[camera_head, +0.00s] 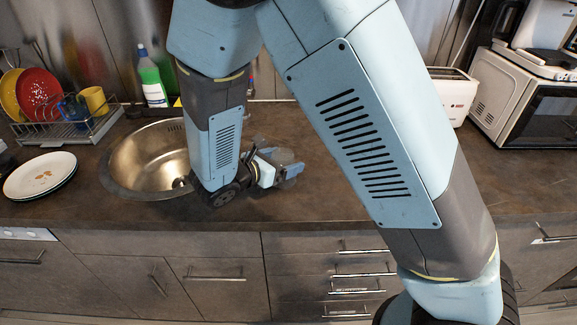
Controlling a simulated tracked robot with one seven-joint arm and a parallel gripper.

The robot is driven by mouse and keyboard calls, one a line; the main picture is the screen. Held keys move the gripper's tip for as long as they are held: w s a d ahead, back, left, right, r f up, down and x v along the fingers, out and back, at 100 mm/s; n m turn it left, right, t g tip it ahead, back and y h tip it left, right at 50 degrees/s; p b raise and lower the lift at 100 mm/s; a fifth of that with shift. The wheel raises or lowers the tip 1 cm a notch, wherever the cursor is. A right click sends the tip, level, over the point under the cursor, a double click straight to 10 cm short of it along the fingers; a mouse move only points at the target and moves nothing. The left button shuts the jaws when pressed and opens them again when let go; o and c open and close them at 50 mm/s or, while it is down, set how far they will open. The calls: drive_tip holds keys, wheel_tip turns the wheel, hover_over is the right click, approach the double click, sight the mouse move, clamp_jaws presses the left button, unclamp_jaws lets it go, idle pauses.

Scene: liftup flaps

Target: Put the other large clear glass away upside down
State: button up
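My gripper (285,172) is low over the counter, just right of the sink, and points to the right. A faint, see-through rounded shape (284,156) shows at its fingers. It looks like a clear glass, but it is small and partly covered by the fingers. I cannot tell whether the fingers are closed on it or only beside it, nor which way up it is. No other clear glass can be made out; my arm covers much of the middle and right of the counter.
A dish rack (75,130) with plates, a blue mug (72,108) and a yellow mug (95,100) stands left of the sink (140,165). Stacked plates (40,174) lie in front. A bottle (151,82), white toaster (455,95) and microwave (530,105) stand at the back. Drawers (330,270) are shut.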

drive_tip(key=c, duration=0.9)
